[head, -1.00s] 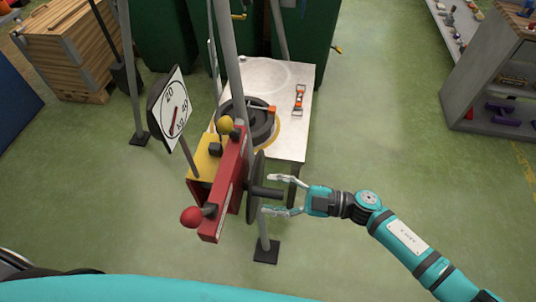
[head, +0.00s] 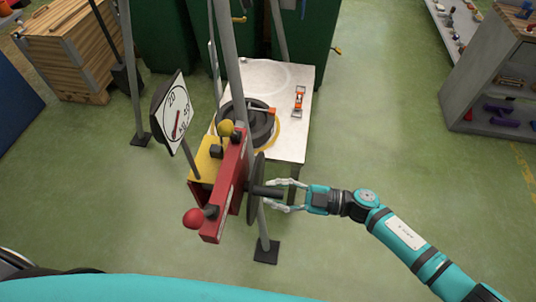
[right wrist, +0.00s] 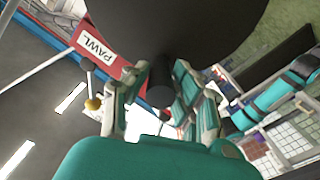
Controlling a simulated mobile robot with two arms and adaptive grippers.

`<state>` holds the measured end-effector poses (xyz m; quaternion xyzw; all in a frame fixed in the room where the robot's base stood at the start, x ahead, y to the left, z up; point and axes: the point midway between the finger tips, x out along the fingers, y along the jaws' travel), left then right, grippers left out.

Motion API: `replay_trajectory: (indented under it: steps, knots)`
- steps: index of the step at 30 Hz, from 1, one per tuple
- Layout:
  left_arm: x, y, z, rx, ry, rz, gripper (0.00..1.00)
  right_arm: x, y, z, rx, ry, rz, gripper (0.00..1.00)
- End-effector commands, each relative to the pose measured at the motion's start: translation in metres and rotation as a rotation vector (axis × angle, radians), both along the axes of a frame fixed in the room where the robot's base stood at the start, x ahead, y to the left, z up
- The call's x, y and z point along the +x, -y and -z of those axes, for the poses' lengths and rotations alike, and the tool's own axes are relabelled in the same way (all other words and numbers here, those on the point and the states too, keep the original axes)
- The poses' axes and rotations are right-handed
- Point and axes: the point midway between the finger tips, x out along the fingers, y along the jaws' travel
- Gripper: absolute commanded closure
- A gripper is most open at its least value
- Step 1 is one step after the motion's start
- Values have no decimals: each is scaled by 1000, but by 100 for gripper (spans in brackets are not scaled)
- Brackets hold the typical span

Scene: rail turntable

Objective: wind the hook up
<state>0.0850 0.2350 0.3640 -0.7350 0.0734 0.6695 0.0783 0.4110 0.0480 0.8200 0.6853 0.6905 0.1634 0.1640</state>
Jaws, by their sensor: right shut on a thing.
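A winch with a red side plate (head: 229,190) and a yellow housing (head: 207,158) is mounted on a grey post. A dark disc (head: 254,210) sits on its right side, with a black handle (head: 262,190) sticking out to the right. My right gripper (head: 276,194) is shut on this handle, its fingers on either side. In the right wrist view the handle (right wrist: 160,78) runs between the fingers from the large dark disc (right wrist: 180,25). A red strip marked PAWL (right wrist: 97,50) shows beside it. I cannot make out the hook clearly. My left gripper is out of view.
A dial gauge (head: 177,112) stands left of the winch. A lever with a yellow knob (head: 226,128) and a red knob (head: 193,218) stick out. Floor at right is clear.

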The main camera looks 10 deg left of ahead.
Motion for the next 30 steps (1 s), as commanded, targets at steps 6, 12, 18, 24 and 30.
replay_trajectory:
  steps: [6,12,18,24,30]
  knots:
    - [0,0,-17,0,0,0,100,19,1,-13,4,-148,12,100]
    - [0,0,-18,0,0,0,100,23,1,-14,7,-189,15,100]
    - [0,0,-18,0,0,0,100,24,1,-15,9,-187,17,100]
    - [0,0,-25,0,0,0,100,35,1,-19,9,-288,18,100]
    - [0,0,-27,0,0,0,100,42,1,-17,8,-393,16,68]
